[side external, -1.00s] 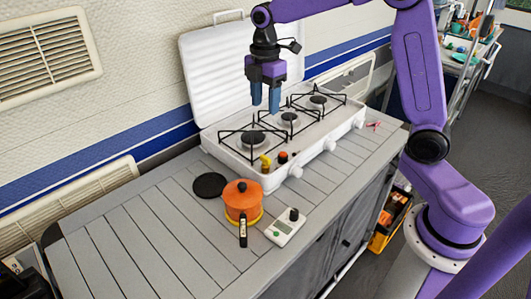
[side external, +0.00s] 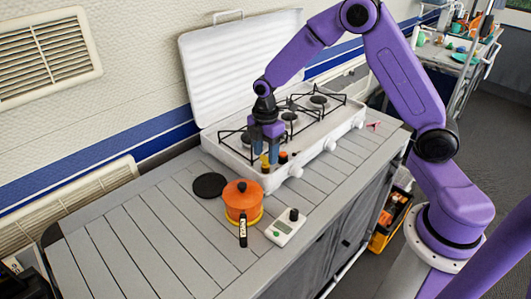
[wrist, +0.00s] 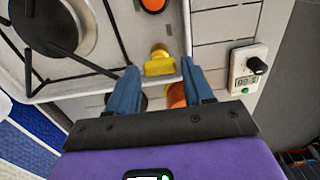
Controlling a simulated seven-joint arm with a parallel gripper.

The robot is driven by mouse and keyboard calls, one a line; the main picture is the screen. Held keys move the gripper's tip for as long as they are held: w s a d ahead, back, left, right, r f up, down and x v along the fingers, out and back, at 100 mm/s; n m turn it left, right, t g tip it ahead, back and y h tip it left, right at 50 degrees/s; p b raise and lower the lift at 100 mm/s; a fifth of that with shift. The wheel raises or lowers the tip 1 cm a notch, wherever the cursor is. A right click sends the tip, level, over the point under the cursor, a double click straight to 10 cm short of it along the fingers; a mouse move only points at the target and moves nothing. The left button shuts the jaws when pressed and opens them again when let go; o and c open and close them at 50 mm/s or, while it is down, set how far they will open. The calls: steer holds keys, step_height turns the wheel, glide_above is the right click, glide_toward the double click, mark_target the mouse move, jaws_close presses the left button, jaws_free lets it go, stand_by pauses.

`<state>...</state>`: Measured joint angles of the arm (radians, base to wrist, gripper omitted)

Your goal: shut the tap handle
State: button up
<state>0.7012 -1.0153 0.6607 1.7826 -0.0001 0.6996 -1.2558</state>
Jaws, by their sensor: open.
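The yellow tap handle (side external: 265,162) is at the near left corner of the white gas stove (side external: 237,172). It is partly hidden by my fingers in the side view. In the wrist view the yellow handle (wrist: 160,63) shows at the stove's edge, in the gap between my blue fingertips. My gripper (side external: 266,158) points down over this corner, low and close to the handle. In the wrist view my gripper (wrist: 161,70) is open, one finger on each side of the handle. I cannot tell whether either finger touches it.
An orange-and-black knob (side external: 283,157) stands just right of the handle. An orange pot (side external: 242,203), a black disc (side external: 210,186) and a white timer (side external: 286,227) lie on the slatted counter. Black burner grates (side external: 237,140) and the raised white lid (side external: 215,75) are behind.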

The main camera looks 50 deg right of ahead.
steer(key=shift+f, duration=0.45)
steer(key=c, duration=0.8)
